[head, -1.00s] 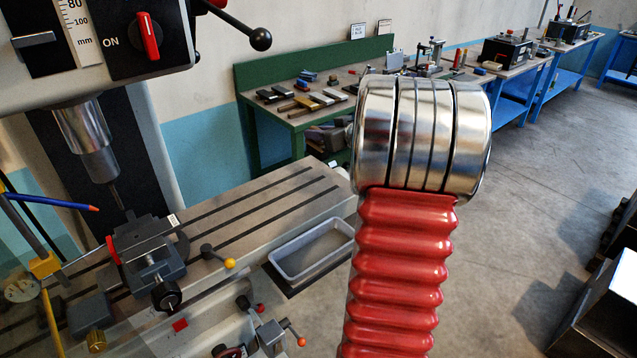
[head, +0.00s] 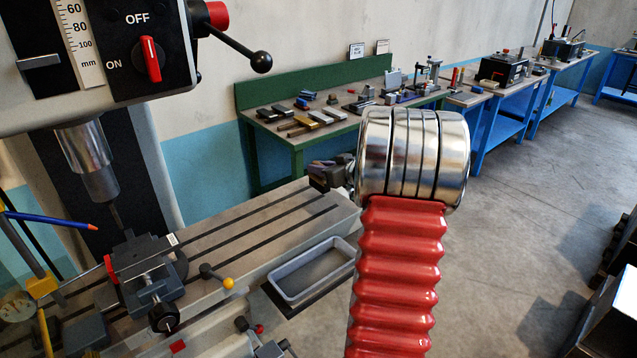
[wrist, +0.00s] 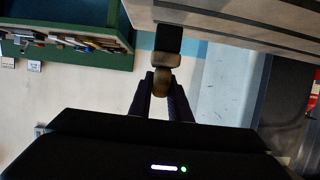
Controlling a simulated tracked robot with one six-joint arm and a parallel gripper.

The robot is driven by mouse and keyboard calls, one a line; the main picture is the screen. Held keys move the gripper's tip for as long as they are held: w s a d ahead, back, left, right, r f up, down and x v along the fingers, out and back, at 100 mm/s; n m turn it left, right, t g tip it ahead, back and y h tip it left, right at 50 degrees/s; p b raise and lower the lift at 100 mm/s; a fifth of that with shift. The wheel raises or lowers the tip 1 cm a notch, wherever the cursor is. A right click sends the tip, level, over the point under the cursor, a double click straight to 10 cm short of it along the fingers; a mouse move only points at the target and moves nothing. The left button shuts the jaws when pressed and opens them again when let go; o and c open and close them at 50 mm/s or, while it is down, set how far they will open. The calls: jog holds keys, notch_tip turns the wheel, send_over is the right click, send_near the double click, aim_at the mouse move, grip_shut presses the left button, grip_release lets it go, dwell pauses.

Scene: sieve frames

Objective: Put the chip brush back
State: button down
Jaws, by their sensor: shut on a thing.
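In the wrist view my gripper (wrist: 161,90) is shut on the chip brush (wrist: 164,62). Its tan, rounded handle part sits between the two dark fingers. A dark block-like end points away from the gripper, towards the top of that picture. The brush is held clear of the bench and the machine table as far as this view shows.
A drill-mill with a slotted table (head: 262,228) and a vise (head: 145,272) stands at left. A grey tray (head: 310,272) lies in front of the table. A green bench (head: 283,133) with hand tools stands behind. Blue benches (head: 545,85) and open floor lie to the right.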

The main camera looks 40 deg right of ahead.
aim_at(320, 180)
jog(key=shift+f, duration=0.2)
jog(key=shift+f, duration=1.9)
jog(key=c, duration=1.6)
grip_release()
jog(key=shift+f, duration=0.1)
jog(key=shift+c, duration=0.2)
